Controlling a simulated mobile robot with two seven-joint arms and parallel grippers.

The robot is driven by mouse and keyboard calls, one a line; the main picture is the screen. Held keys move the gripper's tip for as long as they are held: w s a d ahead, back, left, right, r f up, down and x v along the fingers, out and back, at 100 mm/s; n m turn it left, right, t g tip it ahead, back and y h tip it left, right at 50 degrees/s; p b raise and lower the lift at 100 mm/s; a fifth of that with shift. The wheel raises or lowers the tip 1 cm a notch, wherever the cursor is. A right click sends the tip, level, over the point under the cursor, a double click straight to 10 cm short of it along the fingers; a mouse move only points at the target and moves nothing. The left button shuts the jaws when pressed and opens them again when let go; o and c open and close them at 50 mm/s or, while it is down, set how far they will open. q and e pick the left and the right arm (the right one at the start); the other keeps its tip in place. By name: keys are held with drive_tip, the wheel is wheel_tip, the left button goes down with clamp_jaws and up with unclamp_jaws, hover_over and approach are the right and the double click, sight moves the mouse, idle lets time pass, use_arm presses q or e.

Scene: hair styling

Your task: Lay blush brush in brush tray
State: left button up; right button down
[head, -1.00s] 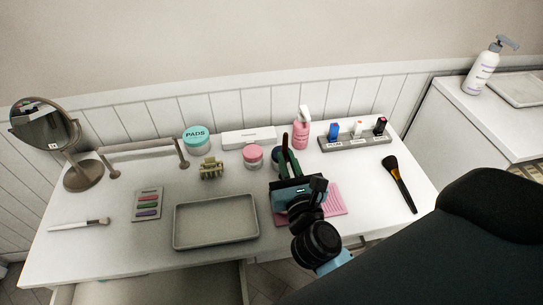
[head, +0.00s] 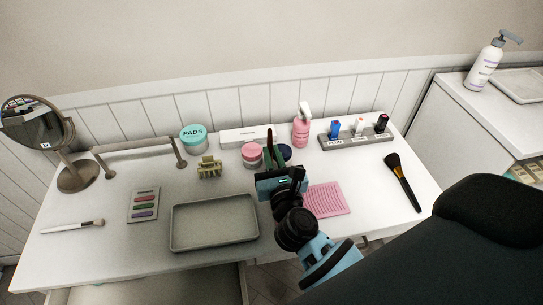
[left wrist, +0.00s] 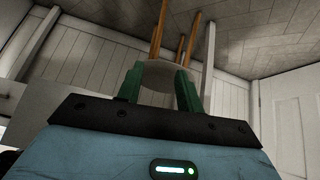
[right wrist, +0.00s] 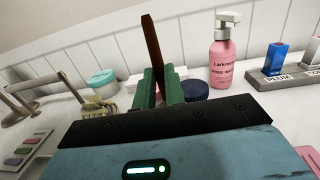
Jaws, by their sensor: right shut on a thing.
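The grey brush tray (head: 213,243) lies empty at the front of the white table. My right gripper (head: 273,158) is above the table, right of the tray, shut on a thin reddish-brown thing (right wrist: 152,48) that sticks up past the green fingers. Its lower part is hidden, so I cannot tell what it is. A pale-handled brush (head: 72,226) lies at the left. My left gripper (left wrist: 158,85) shows only in its wrist view, with its fingers apart and a pale round shape seen between them.
A pink mat (head: 327,199) lies right of my right gripper. Behind stand a pink jar (head: 251,155), a pink spray bottle (head: 301,127) and a lipstick stand (head: 357,140). A palette (head: 144,205), a hair claw (head: 209,167) and a mirror (head: 72,175) are at left.

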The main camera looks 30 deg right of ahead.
drive_tip(key=shift+f, duration=0.1)
use_arm(q)
drive_tip(key=shift+s, duration=0.1)
use_arm(e)
drive_tip(key=c, duration=1.5)
unclamp_jaws()
